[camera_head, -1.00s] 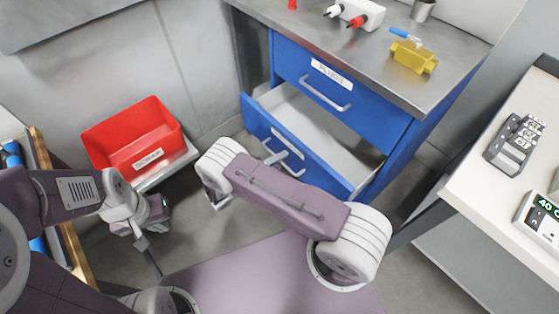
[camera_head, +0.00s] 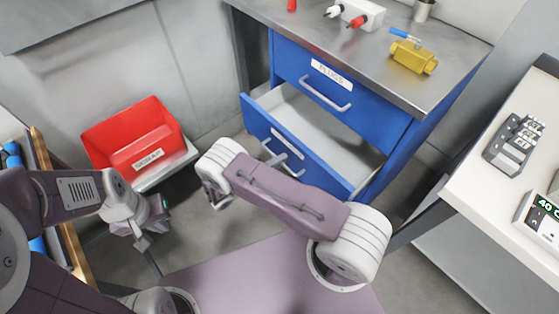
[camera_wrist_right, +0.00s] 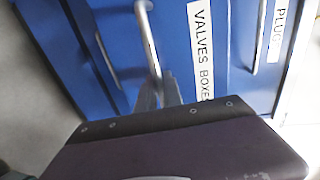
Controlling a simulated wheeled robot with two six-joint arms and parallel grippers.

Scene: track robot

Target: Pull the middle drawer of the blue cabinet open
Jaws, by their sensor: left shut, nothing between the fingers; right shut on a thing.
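The blue cabinet (camera_head: 405,158) stands at the upper middle of the head view. Its drawer labelled "VALVES BOXES" (camera_head: 325,181), below the closed plugs drawer (camera_head: 368,103), stands out from the cabinet with its pale, empty-looking inside showing. My right gripper (camera_wrist_right: 158,96) is shut on that drawer's handle (camera_wrist_right: 146,35) in the wrist view. In the head view my right arm covers most of this gripper. My left gripper (camera_head: 145,238) is shut and empty, low at the left, apart from the cabinet.
A red bin (camera_head: 135,135) sits on a grey stand left of the cabinet. A yellow valve body (camera_head: 413,57) and a white box with plugs (camera_head: 360,13) lie on the cabinet top. A white table (camera_head: 480,195) with devices stands at the right.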

